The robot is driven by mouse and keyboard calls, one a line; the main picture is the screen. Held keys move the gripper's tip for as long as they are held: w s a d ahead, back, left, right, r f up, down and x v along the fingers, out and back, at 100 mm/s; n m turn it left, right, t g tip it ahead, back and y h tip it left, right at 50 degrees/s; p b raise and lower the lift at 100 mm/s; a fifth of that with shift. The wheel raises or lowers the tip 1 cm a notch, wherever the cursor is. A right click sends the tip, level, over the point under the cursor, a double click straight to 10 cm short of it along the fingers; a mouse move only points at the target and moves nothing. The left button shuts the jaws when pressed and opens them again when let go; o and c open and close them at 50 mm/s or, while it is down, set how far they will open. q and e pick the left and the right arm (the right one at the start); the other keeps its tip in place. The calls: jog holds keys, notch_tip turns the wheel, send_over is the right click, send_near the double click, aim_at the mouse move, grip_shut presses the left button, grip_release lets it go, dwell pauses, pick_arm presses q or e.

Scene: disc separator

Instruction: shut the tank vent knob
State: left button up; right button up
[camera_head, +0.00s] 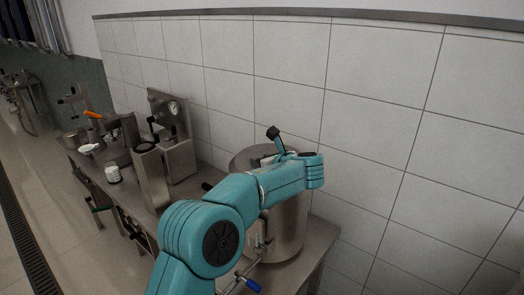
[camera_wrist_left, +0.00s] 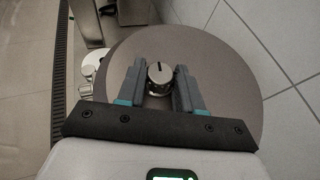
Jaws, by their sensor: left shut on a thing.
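The tank (camera_head: 287,232) is a steel cylinder on the bench, partly behind my teal left arm in the head view. In the left wrist view its round grey top (camera_wrist_left: 228,75) fills the middle. The tank vent knob (camera_wrist_left: 159,74) is a small round metal knob with a dark line on its face, pointing roughly up in the picture. My left gripper (camera_wrist_left: 160,82) is over the tank top, its two grey fingers on either side of the knob and shut on it. In the head view the knob and the fingertips are not clearly visible. My right gripper is in neither view.
A tiled wall (camera_head: 380,120) stands close behind the tank. Left along the bench are a steel unit with a gauge (camera_head: 173,108), a small white-lidded jar (camera_head: 113,173) and an orange-handled part (camera_head: 93,115). A blue-handled valve (camera_head: 253,286) is low in front of the tank.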

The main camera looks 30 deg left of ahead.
pick_arm(q)
jog(key=shift+w+r+n+y, duration=0.1)
jog(key=shift+r+n+y, duration=0.1)
jog(key=shift+n+y, duration=0.1)
jog(key=shift+f+n+g, duration=0.1)
jog(key=shift+n+g, duration=0.4)
jog(key=shift+g, duration=0.3)
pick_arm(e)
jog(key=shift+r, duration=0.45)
pick_arm(q)
jog(key=o, duration=1)
jog(key=shift+f, duration=0.1)
jog(key=shift+o, duration=0.2)
jog(key=b+v, duration=0.2)
jog(key=v, duration=1.4)
jog(key=shift+w+d, duration=0.15)
jog(key=shift+d, duration=0.15)
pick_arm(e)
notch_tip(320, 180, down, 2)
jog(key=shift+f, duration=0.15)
pick_arm(q)
jog(key=shift+g, duration=0.3)
